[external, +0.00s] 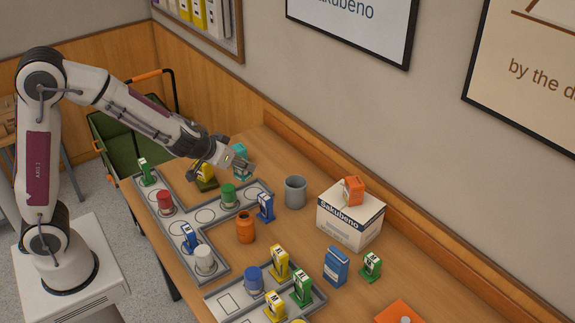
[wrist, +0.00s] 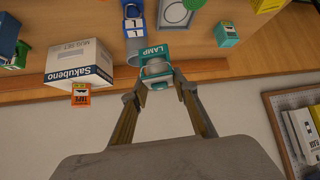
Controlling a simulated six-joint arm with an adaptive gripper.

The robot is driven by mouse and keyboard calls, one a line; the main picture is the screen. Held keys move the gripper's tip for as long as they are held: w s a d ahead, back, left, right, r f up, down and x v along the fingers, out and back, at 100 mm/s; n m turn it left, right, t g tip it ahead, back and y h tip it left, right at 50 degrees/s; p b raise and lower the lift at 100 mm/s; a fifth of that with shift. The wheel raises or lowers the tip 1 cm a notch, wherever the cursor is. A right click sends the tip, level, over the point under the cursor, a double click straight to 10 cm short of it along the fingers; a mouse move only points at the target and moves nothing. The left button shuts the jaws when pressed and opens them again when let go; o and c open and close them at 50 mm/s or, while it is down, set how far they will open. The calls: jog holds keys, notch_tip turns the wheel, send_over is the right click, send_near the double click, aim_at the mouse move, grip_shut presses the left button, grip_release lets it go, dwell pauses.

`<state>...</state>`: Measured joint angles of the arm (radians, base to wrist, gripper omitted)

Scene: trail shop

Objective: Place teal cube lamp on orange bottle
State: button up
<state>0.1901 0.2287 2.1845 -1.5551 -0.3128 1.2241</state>
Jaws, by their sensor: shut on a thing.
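The teal cube lamp (wrist: 154,52) is between the fingertips of my gripper (wrist: 157,84) in the wrist view, with its "LAMP" face showing. In the external view the lamp (external: 240,154) shows at the end of my gripper (external: 236,163), near the far left part of the table. My gripper is shut on it. The orange bottle (external: 245,228) stands upright on the bare wood between the two grey trays, nearer the camera and apart from the gripper. I do not make out the bottle in the wrist view.
A grey mug (external: 295,191) stands right of the lamp. A white Sakubeno box (external: 350,222) bears an orange cube item (external: 353,190). A grey tray (external: 180,256) holds red, green and white cans and small blue items. A second tray (external: 222,306) lies in front. The wall borders the back.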

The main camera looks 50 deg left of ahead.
jog(key=shift+s+d+r, duration=0.2)
jog(key=shift+d+r, duration=0.35)
jog(key=shift+d, duration=0.05)
jog(key=s+d+r+n+y, duration=0.1)
jog(key=s+d, duration=0.3)
jog(key=d, duration=0.1)
jog(key=shift+d+r+n, duration=0.15)
jog(key=shift+d+n, duration=0.1)
jog(key=shift+n, duration=0.05)
send_over(244, 215)
jog(key=shift+f, duration=3.15)
jog(key=shift+f, duration=1.85)
jog(key=shift+f, duration=0.15)
jog(key=o, duration=1.1)
